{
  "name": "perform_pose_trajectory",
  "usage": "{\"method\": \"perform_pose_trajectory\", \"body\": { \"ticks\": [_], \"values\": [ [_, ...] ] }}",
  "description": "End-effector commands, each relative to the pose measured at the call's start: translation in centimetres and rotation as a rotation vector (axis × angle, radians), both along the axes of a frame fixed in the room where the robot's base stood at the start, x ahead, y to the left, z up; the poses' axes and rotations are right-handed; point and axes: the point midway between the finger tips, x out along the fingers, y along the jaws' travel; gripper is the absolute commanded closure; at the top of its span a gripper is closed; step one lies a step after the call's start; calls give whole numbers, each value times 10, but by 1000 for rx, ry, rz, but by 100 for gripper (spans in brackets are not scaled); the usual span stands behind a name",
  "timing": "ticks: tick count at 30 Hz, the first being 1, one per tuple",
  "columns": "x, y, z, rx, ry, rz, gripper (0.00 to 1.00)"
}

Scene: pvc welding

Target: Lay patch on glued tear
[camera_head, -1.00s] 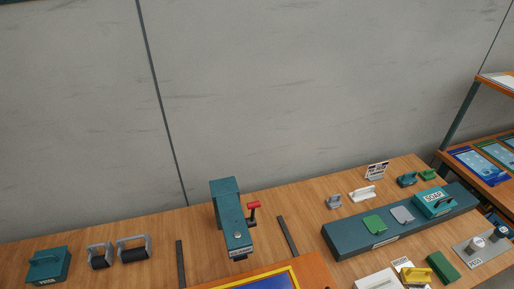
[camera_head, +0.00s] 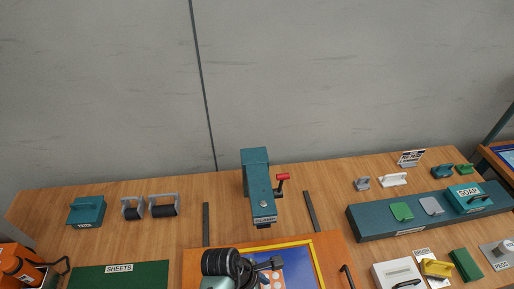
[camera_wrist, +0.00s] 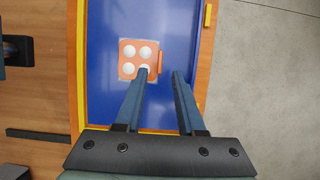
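A blue sheet (camera_wrist: 185,30) lies in a yellow-edged frame on a wooden board; the sheet also shows at the bottom of the head view (camera_head: 298,268). On it is a flat orange square (camera_wrist: 127,58) with several white round spots and a small orange tab at its right edge. I cannot tell whether this square is the patch or the glued tear. My gripper (camera_wrist: 160,72) is open and empty above the sheet. Its left fingertip overlaps the square's lower right corner in the wrist view. In the head view my gripper (camera_head: 272,265) partly hides the square.
A teal press (camera_head: 257,180) with a red handle stands behind the board. A long teal rack (camera_head: 375,222) at right holds a green piece (camera_head: 401,211), a grey piece (camera_head: 431,205) and a soap box (camera_head: 467,197). Two rollers (camera_head: 163,207) stand left.

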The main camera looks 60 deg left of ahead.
Motion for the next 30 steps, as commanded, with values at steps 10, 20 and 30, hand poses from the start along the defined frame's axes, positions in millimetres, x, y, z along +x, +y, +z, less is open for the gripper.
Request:
{"method": "perform_pose_trajectory", "body": {
  "ticks": [10,20,30],
  "values": [
    [-20,8,52,0,0,1,62],
    [-22,9,58,-1,0,0,62],
    [111,44,185,620,-281,-489,62]
  ]
}}
